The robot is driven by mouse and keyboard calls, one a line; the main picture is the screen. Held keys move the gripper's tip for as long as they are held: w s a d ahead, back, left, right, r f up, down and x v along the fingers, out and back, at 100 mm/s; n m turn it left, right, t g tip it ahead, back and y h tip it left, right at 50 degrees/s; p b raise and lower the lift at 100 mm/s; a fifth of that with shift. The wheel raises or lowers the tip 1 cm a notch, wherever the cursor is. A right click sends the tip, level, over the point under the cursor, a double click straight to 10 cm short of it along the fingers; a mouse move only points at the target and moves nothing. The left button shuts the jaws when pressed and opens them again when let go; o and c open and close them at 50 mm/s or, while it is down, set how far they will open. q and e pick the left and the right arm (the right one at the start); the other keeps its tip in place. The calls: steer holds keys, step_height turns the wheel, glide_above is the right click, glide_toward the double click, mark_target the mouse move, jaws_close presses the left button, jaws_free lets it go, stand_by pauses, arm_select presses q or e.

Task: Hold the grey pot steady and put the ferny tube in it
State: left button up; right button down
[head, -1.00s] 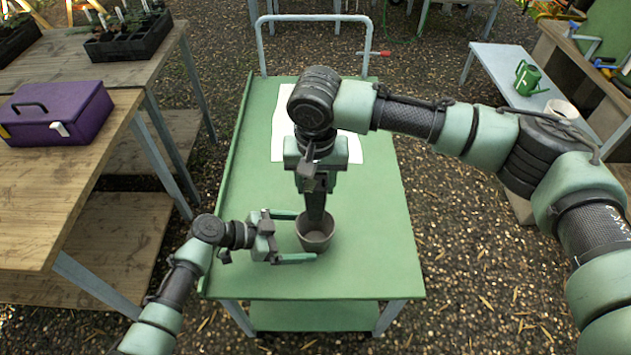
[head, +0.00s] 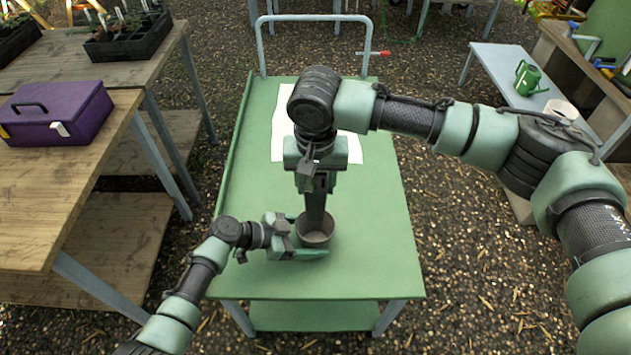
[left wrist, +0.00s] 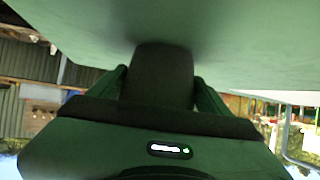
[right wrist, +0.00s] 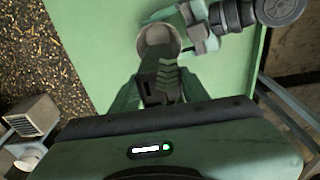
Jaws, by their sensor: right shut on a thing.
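The grey pot (head: 318,239) stands upright near the front of the green cart top. My left gripper (head: 311,234) is low at the cart top, its fingers open on both sides of the pot. In the left wrist view the pot (left wrist: 162,75) shows dark between the fingers; I cannot tell whether they touch it. My right gripper (head: 314,186) points down above the pot, shut on the dark ferny tube (head: 315,207). The tube's lower end is at the pot's mouth; its depth is unclear. The right wrist view shows the tube (right wrist: 165,82) and pot (right wrist: 157,36).
The green cart (head: 375,255) has a white sheet (head: 349,147) behind my right gripper. A wooden bench (head: 40,215) with a purple toolbox (head: 60,115) stands left. A side table (head: 500,75) with a green watering can (head: 528,78) stands right. The cart's right side is clear.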

mark_target(315, 219)
steer(key=shift+f, duration=0.1)
stand_by(0.3)
steer(key=shift+f, duration=6.65)
steer(key=c, duration=0.7)
jaws_free()
steer(key=shift+o, duration=0.2)
steer(key=r, duration=0.4)
steer(key=s+r, duration=0.1)
steer(key=r, duration=0.6)
steer(key=shift+s+r, duration=0.2)
steer(key=shift+r, duration=0.2)
arm_select(q)
steer(key=o, duration=1)
steer(key=v, duration=1.2)
